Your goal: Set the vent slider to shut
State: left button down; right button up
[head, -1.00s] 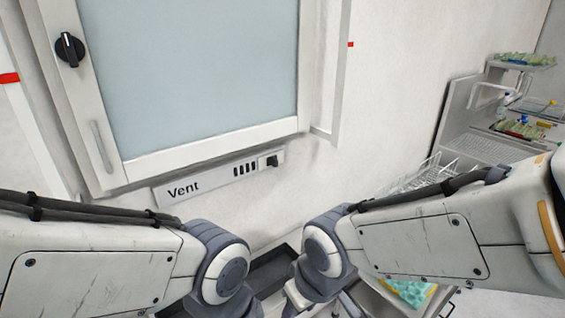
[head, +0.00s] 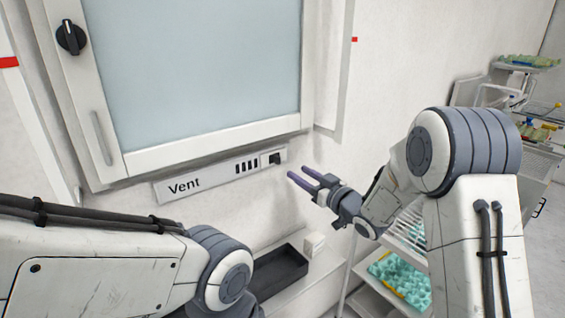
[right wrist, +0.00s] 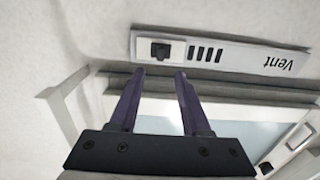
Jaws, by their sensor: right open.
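The vent panel (head: 217,177) is a pale strip marked "Vent" on the wall under the cabinet window. Its black slider knob (head: 275,159) sits at the right end, right of several dark slots. In the right wrist view the panel is upside down, with the knob (right wrist: 160,50) at its left end, ahead of the fingers. My right gripper (head: 297,173) is open and empty, its purple fingers pointing at the panel from the right, just below and right of the knob, apart from it. It also shows in the right wrist view (right wrist: 160,76). My left gripper is out of view; only its arm shows.
The cabinet (head: 205,70) with a black rotary knob (head: 71,38) and a door handle (head: 101,138) is above the panel. A black tray (head: 277,273) and a small white box (head: 314,244) lie on the ledge below. Shelves with teal egg trays (head: 401,280) stand at right.

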aim_at(280, 160)
jog(key=p+x, duration=0.2)
jog(key=x, duration=0.5)
jog(key=shift+w+a+r+p, duration=0.1)
jog(key=shift+w+a+p, duration=0.05)
jog(key=shift+p, duration=0.15)
jog(key=shift+w+a, duration=0.4)
jog(key=shift+w, duration=0.1)
grip_shut()
dwell(0.6)
